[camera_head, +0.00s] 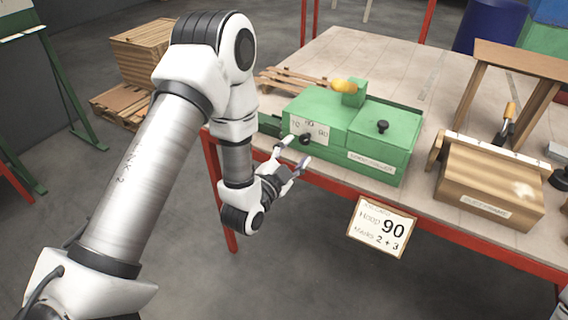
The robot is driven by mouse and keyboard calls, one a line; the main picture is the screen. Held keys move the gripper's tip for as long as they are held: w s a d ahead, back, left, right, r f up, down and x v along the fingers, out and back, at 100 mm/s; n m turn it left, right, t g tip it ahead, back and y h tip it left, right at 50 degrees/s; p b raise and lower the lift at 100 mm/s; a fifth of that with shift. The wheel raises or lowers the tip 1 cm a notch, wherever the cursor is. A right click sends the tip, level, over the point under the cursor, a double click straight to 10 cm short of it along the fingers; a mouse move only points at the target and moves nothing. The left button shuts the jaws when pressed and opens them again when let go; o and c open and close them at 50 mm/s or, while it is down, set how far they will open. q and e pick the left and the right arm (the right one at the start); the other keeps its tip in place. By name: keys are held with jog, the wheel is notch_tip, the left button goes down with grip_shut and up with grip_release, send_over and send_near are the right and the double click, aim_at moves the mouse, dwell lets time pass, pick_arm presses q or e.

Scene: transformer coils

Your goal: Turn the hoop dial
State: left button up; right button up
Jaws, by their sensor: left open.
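The hoop dial is a small dark knob (305,139) on the front of a green machine (345,133) on the table. A pale scale plate (310,129) with numbers sits around and above the knob. My left gripper (297,152) is open in front of the machine, with its fingertips close to the knob, one above left and one below right. I cannot tell if they touch it. A white card (382,228) on the table's front edge reads "Hoop 90" and "Masks 2 + 3". My right gripper is not in view.
A second dark knob (382,126) stands on the green machine's lid. A wooden box (489,187) stands to the right on the table (424,216). A wooden rack (512,72) is behind it. Stacked crates (141,48) stand on the floor at the left.

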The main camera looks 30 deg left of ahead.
pick_arm(q)
jog(key=s, duration=0.7)
jog(key=shift+s, duration=0.1)
